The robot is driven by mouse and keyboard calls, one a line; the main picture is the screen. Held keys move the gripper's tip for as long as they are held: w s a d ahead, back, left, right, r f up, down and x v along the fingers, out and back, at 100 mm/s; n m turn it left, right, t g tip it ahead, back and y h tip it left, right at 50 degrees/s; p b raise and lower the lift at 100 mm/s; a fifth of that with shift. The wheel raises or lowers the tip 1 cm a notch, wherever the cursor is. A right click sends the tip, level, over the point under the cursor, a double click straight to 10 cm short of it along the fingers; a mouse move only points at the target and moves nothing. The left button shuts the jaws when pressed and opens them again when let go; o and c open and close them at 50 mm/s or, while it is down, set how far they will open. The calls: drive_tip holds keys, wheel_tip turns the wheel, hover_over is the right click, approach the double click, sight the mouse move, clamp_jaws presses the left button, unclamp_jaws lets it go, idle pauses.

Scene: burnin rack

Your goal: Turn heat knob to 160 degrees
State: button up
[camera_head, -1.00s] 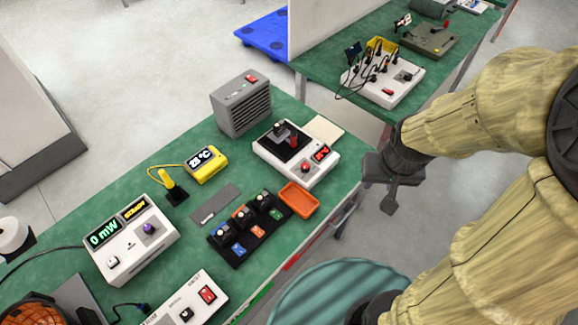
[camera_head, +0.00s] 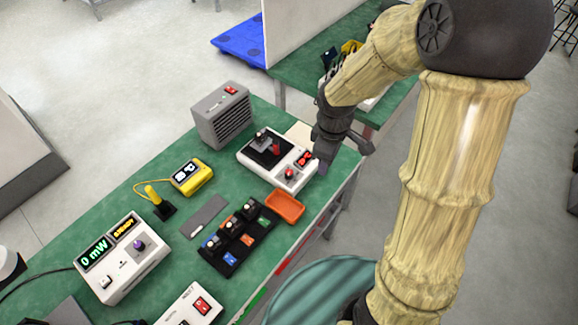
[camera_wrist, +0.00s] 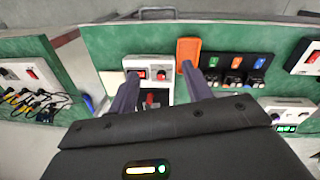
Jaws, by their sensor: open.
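The heater unit (camera_head: 253,165) is a white box with a black top plate and a red lever. On its front face are a red-lit display (camera_head: 305,158) and a round red knob (camera_head: 289,174); which mark the knob points at is too small to read. In the wrist view the knob (camera_wrist: 162,75) and display (camera_wrist: 139,74) lie between the spread fingers. My gripper (camera_head: 322,167) is open and empty, just right of the unit's front, apart from the knob. The fingers also show in the wrist view (camera_wrist: 161,88).
An orange tray (camera_head: 285,207) and a black strip with several small modules (camera_head: 236,241) lie in front of the unit. A grey vented box (camera_head: 222,116) stands behind it. A yellow thermometer (camera_head: 191,177) and a white power meter (camera_head: 122,258) stand to the left.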

sight(289, 172)
drive_tip(key=w+a+f+n+p, duration=0.2)
drive_tip(key=w+a+n, duration=0.7)
drive_tip(key=n, duration=0.4)
drive_tip(key=shift+f+n+g+y+p, duration=0.25)
drive_tip(key=shift+n+g+y+p, duration=0.05)
drive_tip(key=shift+y, duration=0.1)
drive_tip(key=shift+f, duration=0.1)
drive_tip(key=f, duration=0.5)
drive_tip(key=f+p, duration=0.1)
drive_tip(key=f, duration=0.5)
drive_tip(key=f+p, duration=0.1)
drive_tip(key=f, duration=0.5)
drive_tip(key=shift+w+a+f, duration=0.1)
drive_tip(key=shift+w+a, duration=0.15)
drive_tip(key=shift+w, duration=0.15)
drive_tip(key=c, duration=1)
